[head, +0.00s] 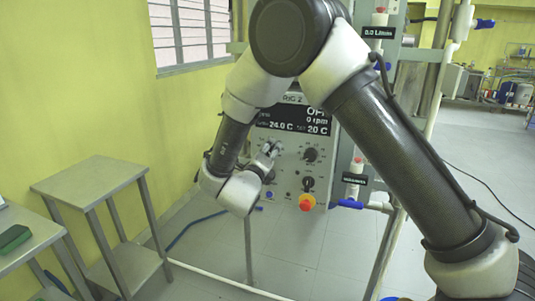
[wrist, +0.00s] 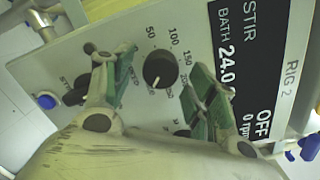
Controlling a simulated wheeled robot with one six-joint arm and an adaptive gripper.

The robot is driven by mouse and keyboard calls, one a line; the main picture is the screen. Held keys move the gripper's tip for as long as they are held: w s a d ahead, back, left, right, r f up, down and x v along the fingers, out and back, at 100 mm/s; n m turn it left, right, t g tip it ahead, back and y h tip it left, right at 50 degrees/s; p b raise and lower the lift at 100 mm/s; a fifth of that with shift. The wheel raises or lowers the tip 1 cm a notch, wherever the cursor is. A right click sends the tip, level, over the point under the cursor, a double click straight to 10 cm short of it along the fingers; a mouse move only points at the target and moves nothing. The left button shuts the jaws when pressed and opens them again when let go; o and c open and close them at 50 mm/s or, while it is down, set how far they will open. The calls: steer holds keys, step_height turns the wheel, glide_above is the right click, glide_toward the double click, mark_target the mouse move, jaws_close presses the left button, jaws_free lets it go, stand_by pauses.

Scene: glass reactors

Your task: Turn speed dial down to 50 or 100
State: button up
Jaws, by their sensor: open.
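The speed dial (wrist: 159,70) is a round black knob in the wrist view, with a scale reading 50, 100, 150 and higher around it. Its white pointer mark points toward the lower side of the picture, away from the 50 and 100 marks. My gripper (wrist: 162,66) is open, with one green-padded finger on each side of the dial; whether the pads touch it is unclear. In the head view my gripper (head: 271,148) is at the left of the control panel (head: 333,160) and hides this dial.
The display (head: 290,120) reads OFF, 0 rpm, 24.0 C and 20 C. Another black dial (head: 311,154) sits to the right, and a red-orange knob (head: 307,201) sits lower. A blue button (wrist: 47,101) is at the panel's edge. A metal side table (head: 90,174) stands left.

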steer(key=shift+w+d, duration=0.1)
steer(key=shift+w, duration=0.15)
steer(key=shift+c, duration=0.4)
steer(key=c, duration=0.9)
steer(key=shift+c, duration=0.2)
